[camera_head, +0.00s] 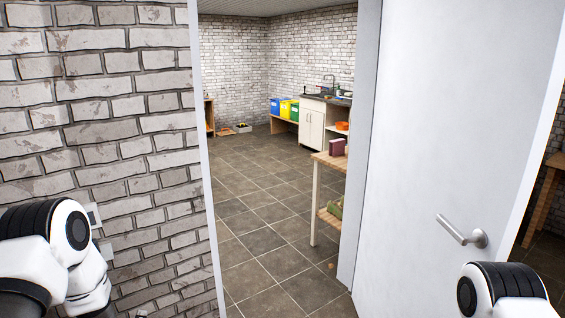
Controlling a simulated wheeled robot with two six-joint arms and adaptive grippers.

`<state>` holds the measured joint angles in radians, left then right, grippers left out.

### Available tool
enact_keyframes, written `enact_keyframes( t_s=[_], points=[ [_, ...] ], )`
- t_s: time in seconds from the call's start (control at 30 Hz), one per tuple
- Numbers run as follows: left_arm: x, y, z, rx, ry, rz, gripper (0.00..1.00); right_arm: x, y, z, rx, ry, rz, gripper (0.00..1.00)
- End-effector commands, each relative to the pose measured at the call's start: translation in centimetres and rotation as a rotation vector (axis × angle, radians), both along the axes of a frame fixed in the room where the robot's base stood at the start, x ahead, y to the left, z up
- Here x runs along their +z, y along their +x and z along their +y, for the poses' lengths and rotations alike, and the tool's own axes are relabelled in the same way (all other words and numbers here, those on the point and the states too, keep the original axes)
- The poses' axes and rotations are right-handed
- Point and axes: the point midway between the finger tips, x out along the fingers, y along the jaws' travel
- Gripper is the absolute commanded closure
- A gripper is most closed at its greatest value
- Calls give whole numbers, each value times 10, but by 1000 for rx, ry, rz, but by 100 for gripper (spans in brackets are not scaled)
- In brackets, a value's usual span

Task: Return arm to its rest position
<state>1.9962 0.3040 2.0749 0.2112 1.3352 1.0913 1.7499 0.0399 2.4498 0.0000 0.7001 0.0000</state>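My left arm (65,245) shows at the lower left, in front of the brick wall. It is white with black bands. Part of my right arm (500,290) shows at the lower right corner, in front of the white door (440,130) and below its metal handle (463,232). Neither gripper can be made out; the fingers of both are outside the picture or hidden behind the arm links.
The door stands open at the right of a doorway. A grey-white brick wall (100,130) borders the left. Beyond are a clear tiled floor (260,210), a wooden table (326,160), a sink cabinet (312,125) and coloured bins (284,108).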

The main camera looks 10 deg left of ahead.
Motion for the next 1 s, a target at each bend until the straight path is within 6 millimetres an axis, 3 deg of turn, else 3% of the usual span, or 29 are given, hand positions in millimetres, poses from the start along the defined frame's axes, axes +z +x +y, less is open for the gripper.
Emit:
enact_keyframes(
  t_s=[0.03, 0.1, 0.17, 0.23, 0.3, 0.4, 0.5, 0.63, 1.0],
  points=[
    [-35, -23, -24, -78, 25, 132, 100, 0, 0, 0, 0, 0, 0, 60],
    [-78, -61, -55, -200, 69, 320, 100, 0, 0, 0, 0, 0, 0, 60],
    [-109, -99, -80, -321, 111, 486, 100, 0, 0, 0, 0, 0, 0, 60],
    [-140, -150, -105, -481, 164, 680, 100, 0, 0, 0, 0, 0, 0, 60],
    [-160, -205, -127, -672, 222, 875, 100, 0, 0, 0, 0, 0, 0, 60],
    [-168, -279, -148, -987, 309, 1111, 100, 1, 0, 0, 0, 0, 0, 60],
    [-164, -323, -156, -1271, 382, 1240, 100, 0, 0, 0, 0, 0, 0, 60],
    [-165, -330, -156, -1399, 448, 1260, 100, 0, 0, 0, 0, 0, 0, 60],
    [-165, -328, -156, -1399, 456, 1255, 100, 0, 0, 0, 0, 0, 0, 60]
  ],
)
